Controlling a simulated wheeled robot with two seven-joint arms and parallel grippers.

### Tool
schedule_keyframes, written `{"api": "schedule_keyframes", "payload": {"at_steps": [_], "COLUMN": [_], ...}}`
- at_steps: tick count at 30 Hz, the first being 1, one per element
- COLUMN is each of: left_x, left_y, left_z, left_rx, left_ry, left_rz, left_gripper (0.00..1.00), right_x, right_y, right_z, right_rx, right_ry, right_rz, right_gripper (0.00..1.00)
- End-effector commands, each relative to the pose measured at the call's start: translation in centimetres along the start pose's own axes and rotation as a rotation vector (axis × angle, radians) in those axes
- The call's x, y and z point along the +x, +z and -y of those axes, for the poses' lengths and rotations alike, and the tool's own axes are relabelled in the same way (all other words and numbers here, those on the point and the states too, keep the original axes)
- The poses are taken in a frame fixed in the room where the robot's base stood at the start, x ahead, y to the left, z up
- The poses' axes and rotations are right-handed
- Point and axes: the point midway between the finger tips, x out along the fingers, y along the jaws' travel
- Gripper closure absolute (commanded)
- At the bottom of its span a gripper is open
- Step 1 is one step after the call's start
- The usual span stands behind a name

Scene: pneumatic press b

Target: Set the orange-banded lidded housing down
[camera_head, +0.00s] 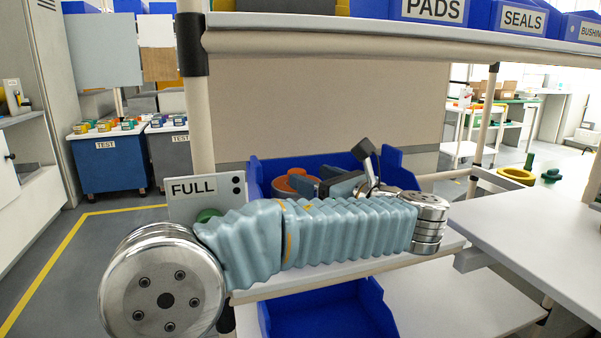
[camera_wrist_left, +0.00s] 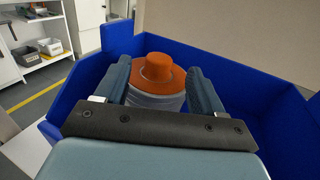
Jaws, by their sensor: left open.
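The orange-banded lidded housing stands upright in a blue bin, its orange top (camera_head: 291,184) partly hidden by my left arm and gripper. In the left wrist view its orange lid (camera_wrist_left: 158,74) and grey body show between the two fingers. My left gripper (camera_head: 318,185) is open, with one finger on each side of the housing; it also shows in the left wrist view (camera_wrist_left: 160,84). Whether the fingers touch the housing I cannot tell. The blue bin (camera_head: 389,160) surrounds both; its wall also shows in the left wrist view (camera_wrist_left: 250,82). My right gripper is not in view.
A "FULL" sign (camera_head: 205,190) stands left of the bin, with a green round part (camera_head: 208,215) beside it. A shelf with labelled blue bins (camera_head: 427,12) runs overhead. Another blue bin (camera_head: 335,315) is below. A bare white table (camera_head: 530,215) lies to the right.

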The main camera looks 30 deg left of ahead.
Motion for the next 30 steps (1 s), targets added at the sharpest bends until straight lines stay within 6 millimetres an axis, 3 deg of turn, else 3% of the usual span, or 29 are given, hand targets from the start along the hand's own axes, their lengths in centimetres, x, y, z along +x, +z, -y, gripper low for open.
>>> {"api": "schedule_keyframes", "payload": {"at_steps": [3, 10, 30], "left_x": [-2.8, -5.8, -6.2], "left_y": [0.1, 0.1, 0.0], "left_z": [0.1, 0.0, 0.0], "left_rx": [-0.001, -0.001, -0.001], "left_ry": [-0.004, 0.000, 0.001], "left_rz": [0.001, 0.001, 0.000], "left_gripper": [0.31, 0.31, 0.31], "right_x": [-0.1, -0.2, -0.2], "right_y": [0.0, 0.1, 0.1], "right_z": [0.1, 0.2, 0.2], "right_rx": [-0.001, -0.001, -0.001], "right_ry": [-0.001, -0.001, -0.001], "right_rz": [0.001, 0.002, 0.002], "right_gripper": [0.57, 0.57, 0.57]}}
